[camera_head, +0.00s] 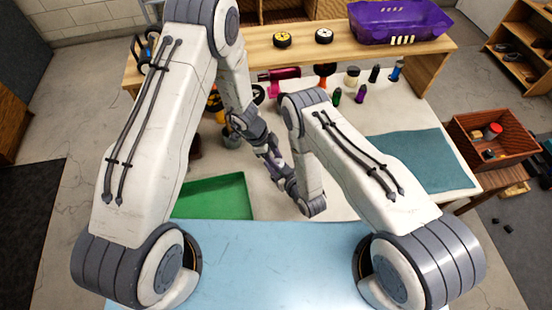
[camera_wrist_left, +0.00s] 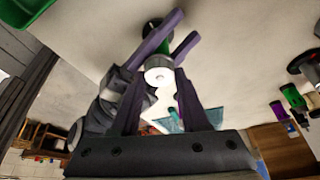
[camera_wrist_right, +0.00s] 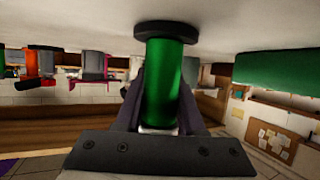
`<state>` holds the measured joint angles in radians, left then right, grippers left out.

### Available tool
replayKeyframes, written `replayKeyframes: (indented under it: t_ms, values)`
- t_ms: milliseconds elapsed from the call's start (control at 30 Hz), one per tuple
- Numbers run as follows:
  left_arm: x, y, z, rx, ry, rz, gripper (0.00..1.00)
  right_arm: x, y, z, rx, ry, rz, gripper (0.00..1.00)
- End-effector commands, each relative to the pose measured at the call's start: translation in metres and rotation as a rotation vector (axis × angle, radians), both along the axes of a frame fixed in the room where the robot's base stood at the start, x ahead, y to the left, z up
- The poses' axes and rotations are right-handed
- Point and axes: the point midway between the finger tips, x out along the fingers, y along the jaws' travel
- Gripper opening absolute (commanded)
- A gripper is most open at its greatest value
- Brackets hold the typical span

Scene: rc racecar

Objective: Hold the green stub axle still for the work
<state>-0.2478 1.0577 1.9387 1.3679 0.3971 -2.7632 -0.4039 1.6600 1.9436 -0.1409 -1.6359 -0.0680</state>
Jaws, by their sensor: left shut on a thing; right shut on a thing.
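The green stub axle (camera_wrist_right: 163,85) is a green cylinder with a black flange, upright in the right wrist view between my right gripper's fingers (camera_wrist_right: 160,100). In the left wrist view the axle (camera_wrist_left: 155,45) shows a pale round end with a hole facing the camera. My left gripper's fingers (camera_wrist_left: 159,85) close around that pale end; my right gripper's fingers (camera_wrist_left: 172,40) cross the green body. In the head view my left gripper (camera_head: 273,158) meets my right gripper (camera_head: 285,178) above the table; the axle is too small and covered to make out there.
A green tray (camera_head: 215,196) lies below left of the grippers. A teal mat (camera_head: 425,160) lies to the right. A raised shelf (camera_head: 300,55) at the back bears a purple car shell (camera_head: 400,20) and two wheels. Small parts stand before it. A wooden crate (camera_head: 495,138) stands far right.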

Motion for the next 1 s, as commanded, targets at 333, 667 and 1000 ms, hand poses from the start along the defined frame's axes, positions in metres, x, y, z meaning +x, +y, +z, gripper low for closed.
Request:
replayKeyframes:
  t_ms: [333,667,1000]
  values:
    - [-0.0015,-0.0008,0.0006,-0.001,0.001,0.152,0.0,-0.0002,0.0006,-0.0003,0.0,0.001,0.002,0.0]
    - [-0.0014,-0.0008,0.0006,-0.002,0.0,0.157,0.48,-0.0003,0.0004,-0.0003,-0.001,0.001,0.002,0.0]
    - [-0.0029,-0.0008,0.0001,-0.002,0.004,0.154,0.76,0.0007,0.0001,-0.0001,0.0,0.0,-0.001,0.0]
